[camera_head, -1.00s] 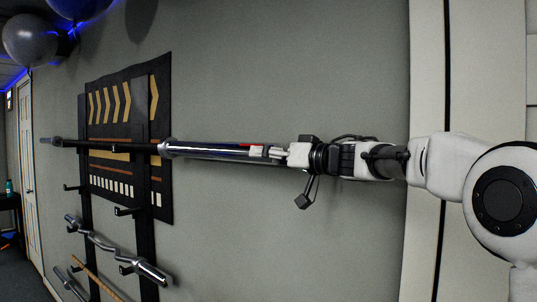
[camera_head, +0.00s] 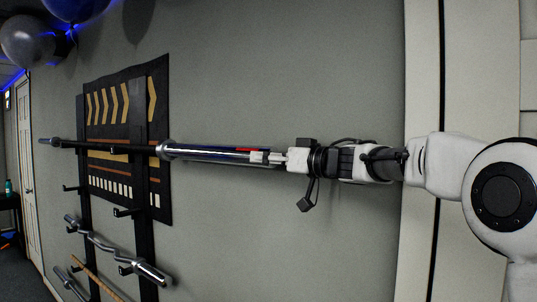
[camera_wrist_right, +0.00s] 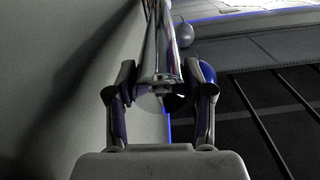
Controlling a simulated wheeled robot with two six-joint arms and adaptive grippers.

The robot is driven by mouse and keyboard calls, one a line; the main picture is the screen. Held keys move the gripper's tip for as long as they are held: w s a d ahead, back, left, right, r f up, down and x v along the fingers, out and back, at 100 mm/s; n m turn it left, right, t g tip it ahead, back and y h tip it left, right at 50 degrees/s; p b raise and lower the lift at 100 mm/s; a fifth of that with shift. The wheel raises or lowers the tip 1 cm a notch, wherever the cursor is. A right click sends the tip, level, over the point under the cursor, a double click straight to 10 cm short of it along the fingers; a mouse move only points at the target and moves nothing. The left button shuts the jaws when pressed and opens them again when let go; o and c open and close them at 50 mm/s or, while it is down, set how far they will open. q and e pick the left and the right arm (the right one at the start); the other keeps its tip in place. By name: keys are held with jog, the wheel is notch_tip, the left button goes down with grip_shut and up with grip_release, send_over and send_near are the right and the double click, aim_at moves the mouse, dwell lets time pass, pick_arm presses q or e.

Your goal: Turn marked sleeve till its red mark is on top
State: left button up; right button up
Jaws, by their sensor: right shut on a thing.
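The marked sleeve (camera_head: 205,152) is the shiny chrome end of a barbell lying level on the wall rack in the head view. Its red mark (camera_head: 245,150) shows near the gripper, just below the sleeve's upper edge on the side facing the camera. My right gripper (camera_head: 267,157) comes in from the right, in line with the bar, and is shut on the sleeve's free end. In the right wrist view the sleeve (camera_wrist_right: 160,50) runs away from me between the two fingers. The fingers hide part of the sleeve end. My left gripper is not in view.
The black wall rack (camera_head: 144,190) holds the bar (camera_head: 90,146), with a curl bar (camera_head: 105,245) and other bars below. A patterned black mat (camera_head: 110,105) hangs behind it. Balloons (camera_head: 30,40) float at upper left. Bare grey wall lies above and below the sleeve.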

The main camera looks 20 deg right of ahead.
jog(key=n+p, duration=0.1)
jog(key=n, duration=0.2)
jog(key=shift+r+p, duration=0.1)
jog(key=shift+p, duration=0.25)
jog(key=shift+n+p, duration=0.4)
jog(key=shift+n, duration=0.7)
jog(key=o, duration=1.1)
jog(key=shift+w, duration=0.1)
jog(key=shift+o, duration=0.2)
jog(key=shift+w+a, duration=0.1)
jog(key=shift+w, duration=0.05)
jog(key=v, duration=1.2)
